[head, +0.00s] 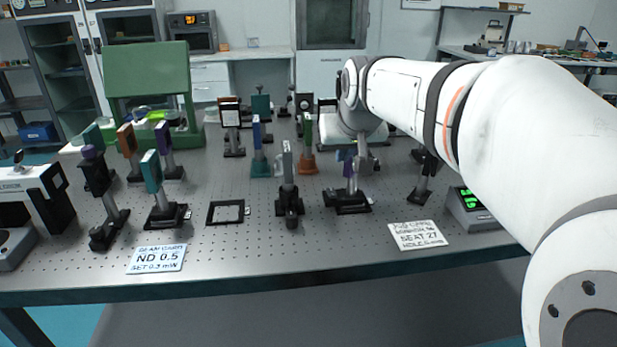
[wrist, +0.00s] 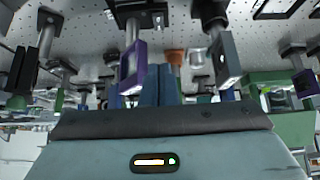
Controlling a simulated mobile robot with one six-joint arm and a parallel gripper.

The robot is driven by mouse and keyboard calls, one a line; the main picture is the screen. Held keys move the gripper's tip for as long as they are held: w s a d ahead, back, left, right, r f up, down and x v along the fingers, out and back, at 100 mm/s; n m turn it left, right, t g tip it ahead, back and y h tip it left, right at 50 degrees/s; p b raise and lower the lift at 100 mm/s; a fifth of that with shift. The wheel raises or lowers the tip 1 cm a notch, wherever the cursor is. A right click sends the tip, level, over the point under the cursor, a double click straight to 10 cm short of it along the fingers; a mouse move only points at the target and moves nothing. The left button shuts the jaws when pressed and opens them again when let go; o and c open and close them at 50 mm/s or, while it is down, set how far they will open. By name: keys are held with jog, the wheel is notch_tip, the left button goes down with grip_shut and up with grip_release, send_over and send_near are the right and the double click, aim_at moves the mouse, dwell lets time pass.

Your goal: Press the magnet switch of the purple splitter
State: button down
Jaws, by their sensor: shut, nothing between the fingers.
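A purple square-framed optic (wrist: 133,66) on a metal post hangs left of my fingers in the wrist view, where the table appears at the top. In the head view this purple optic (head: 350,168) appears beneath my wrist, on a post with a black base (head: 348,202). The base also shows at the top of the wrist view (wrist: 138,12). I cannot make out its magnet switch clearly. My gripper (wrist: 158,78) is shut and empty, with its blue fingers together beside the purple optic. I cannot tell whether they touch it.
A grey optic (head: 287,163) stands left of the purple one, and a green optic on an orange base (head: 308,135) stands behind. Another purple optic (head: 163,136) is at the left. A handwritten card (head: 418,234) and a meter (head: 470,208) lie right.

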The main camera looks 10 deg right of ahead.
jog(key=shift+w, duration=0.3)
jog(key=b, duration=0.2)
send_over(332, 193)
jog(key=s, duration=0.2)
notch_tip(332, 193, down, 8)
notch_tip(332, 193, down, 3)
jog(key=shift+s+f+b, duration=0.1)
jog(key=shift+s+b, duration=0.05)
jog(key=shift+b, duration=0.2)
jog(key=shift+f, duration=0.4)
